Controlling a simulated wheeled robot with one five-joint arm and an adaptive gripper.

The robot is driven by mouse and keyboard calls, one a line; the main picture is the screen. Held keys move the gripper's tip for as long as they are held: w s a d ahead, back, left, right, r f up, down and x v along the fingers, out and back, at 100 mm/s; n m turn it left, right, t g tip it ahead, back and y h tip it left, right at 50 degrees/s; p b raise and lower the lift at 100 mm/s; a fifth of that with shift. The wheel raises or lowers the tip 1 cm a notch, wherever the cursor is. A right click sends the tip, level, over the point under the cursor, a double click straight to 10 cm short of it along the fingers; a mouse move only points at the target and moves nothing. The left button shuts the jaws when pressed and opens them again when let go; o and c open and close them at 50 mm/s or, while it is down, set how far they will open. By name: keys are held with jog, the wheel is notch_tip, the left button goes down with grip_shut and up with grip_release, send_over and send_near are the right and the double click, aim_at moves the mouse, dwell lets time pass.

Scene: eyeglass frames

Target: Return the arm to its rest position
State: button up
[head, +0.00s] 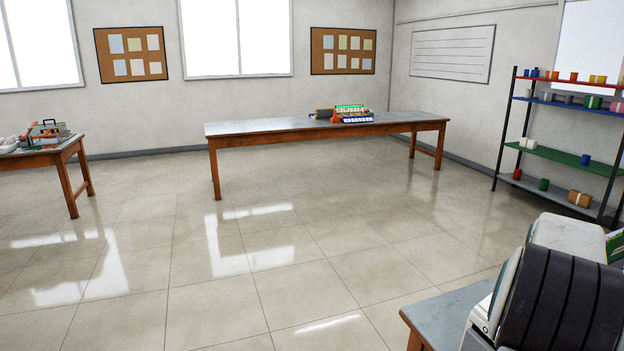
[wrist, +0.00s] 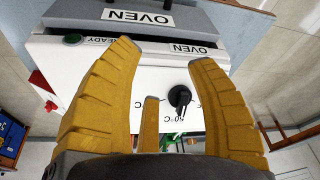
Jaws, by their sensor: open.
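My gripper (wrist: 165,58) is open, with yellow ribbed fingers spread apart and nothing seen between them. It is in front of a white oven (wrist: 157,74) with a grey top part labelled OVEN. The oven's front has a black knob (wrist: 179,97) and a green READY lamp (wrist: 73,39). Whether the fingers touch the oven I cannot tell.
A long table (head: 250,127) is at the back, another table (head: 58,155) at the left, shelves (head: 560,155) at the right. Open floor (head: 230,270) lies between.

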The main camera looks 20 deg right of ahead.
jog(key=s+a+f+n+y+p, duration=0.1)
jog(key=s+a+f+n, duration=0.15)
jog(key=a, duration=1.15)
jog(key=s+a+f+n+y, duration=0.1)
jog(key=a+n, duration=0.3)
jog(key=a, duration=0.9)
jog(key=a+r+n+t, duration=0.1)
jog(key=a+r+n, duration=0.1)
jog(key=a, duration=0.4)
jog(key=a+r+n+t+p, duration=0.1)
jog(key=a+r+n, duration=0.1)
jog(key=a+n, duration=0.3)
jog(key=shift+w+a+r+y, duration=0.35)
jog(key=shift+a+y, duration=0.05)
jog(key=shift+a, duration=0.5)
